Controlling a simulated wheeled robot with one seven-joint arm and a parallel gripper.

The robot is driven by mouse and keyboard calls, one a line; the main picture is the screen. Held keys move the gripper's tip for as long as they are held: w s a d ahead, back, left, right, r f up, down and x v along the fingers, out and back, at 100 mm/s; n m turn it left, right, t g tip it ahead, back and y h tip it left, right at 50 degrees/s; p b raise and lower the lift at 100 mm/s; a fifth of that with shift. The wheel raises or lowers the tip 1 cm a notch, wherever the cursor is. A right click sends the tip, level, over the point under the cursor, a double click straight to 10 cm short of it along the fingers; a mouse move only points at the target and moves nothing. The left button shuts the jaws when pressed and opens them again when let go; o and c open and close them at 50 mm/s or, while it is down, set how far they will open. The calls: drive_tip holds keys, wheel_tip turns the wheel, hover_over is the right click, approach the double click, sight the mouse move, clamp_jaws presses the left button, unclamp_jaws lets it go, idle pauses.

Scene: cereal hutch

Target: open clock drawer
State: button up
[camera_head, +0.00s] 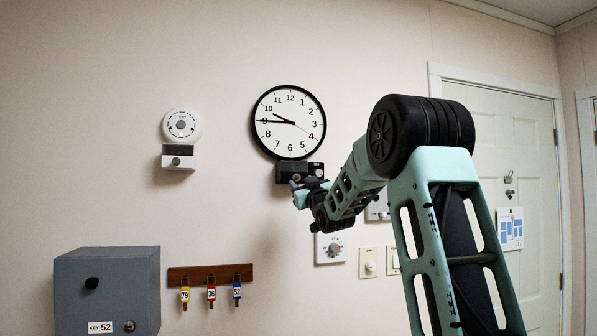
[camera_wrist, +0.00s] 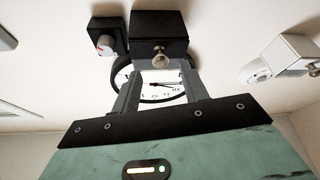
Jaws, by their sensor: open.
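The round black-rimmed wall clock (camera_head: 289,135) hangs on the wall, and part of its face shows upside down in the wrist view (camera_wrist: 165,90). The dark drawer box (camera_head: 287,171) sits directly under it and looks closed. In the wrist view the drawer box (camera_wrist: 158,26) carries a small metallic knob (camera_wrist: 161,57). My gripper (camera_head: 299,190) is just in front of the drawer box and hides part of it. In the wrist view my gripper (camera_wrist: 162,72) is open, its two grey fingers apart with the knob between them near the tips. I cannot tell whether they touch it.
A small black dial box (camera_wrist: 107,42) sits beside the drawer. A white alarm (camera_head: 181,125) with a small box (camera_head: 177,159) below hangs left. A grey key cabinet (camera_head: 108,282) and a key rack (camera_head: 210,275) are lower left. A thermostat (camera_head: 331,249) is below my gripper.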

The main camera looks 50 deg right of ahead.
sight(297, 178)
drive_tip(key=shift+p+x, duration=0.8)
drive_tip(key=shift+x, duration=1.3)
drive_tip(key=shift+c, duration=0.3)
clamp_jaws()
drive_tip(key=shift+s+a+f+b, duration=0.2)
drive_tip(key=shift+s+f+b, duration=0.1)
drive_tip(key=shift+b, duration=0.4)
drive_tip(key=s+a+b, duration=0.1)
drive_tip(key=b, duration=0.1)
drive_tip(key=s+a+b, duration=0.1)
drive_tip(key=s, duration=0.1)
drive_tip(key=s+a+b, duration=0.1)
drive_tip(key=s+b, duration=0.1)
drive_tip(key=shift+r+b, duration=0.25)
drive_tip(key=shift+b, duration=0.05)
